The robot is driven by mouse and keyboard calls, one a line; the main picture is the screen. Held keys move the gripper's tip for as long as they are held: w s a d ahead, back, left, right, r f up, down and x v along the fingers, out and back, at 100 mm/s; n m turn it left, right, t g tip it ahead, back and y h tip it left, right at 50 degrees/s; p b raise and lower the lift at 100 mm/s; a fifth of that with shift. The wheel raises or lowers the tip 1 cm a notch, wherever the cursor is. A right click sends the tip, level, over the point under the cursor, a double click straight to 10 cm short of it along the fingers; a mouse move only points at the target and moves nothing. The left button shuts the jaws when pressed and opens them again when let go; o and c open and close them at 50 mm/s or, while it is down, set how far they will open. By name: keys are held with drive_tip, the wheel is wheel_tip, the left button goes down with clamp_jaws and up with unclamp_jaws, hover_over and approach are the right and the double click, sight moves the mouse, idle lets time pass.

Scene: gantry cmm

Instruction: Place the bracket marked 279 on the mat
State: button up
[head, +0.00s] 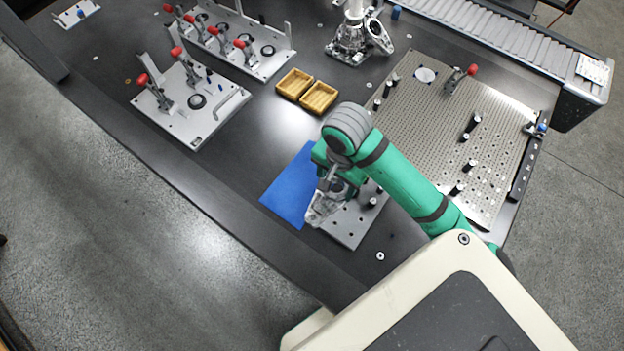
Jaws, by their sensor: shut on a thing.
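My gripper (334,187) is at the end of my green arm, shut on a silvery metal bracket (321,209). Any number on the bracket is too small to read. The blue mat (290,188) lies flat on the dark table, left of my gripper. The bracket is in front of the mat's right edge in the picture; I cannot tell whether it touches anything below. My arm hides part of the mat's right side.
A grey plate with holes (347,232) lies right of the mat, partly under my arm. Two yellow trays (307,91) stand behind. A large perforated plate (430,120) with black posts is at right. Clamp fixtures (190,105) are at left. Another metal part (352,40) stands at the back.

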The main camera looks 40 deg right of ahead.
drive_tip(key=w+f, duration=0.2)
drive_tip(key=w+a+f, duration=0.1)
drive_tip(key=w+f, duration=0.1)
drive_tip(key=w, duration=0.1)
drive_tip(key=w+f, duration=0.3)
drive_tip(key=shift+a, duration=0.25)
drive_tip(key=shift+f, duration=1.7)
drive_tip(key=shift+f, duration=0.15)
drive_tip(key=o, duration=1.5)
wheel_tip(320, 180, up, 12)
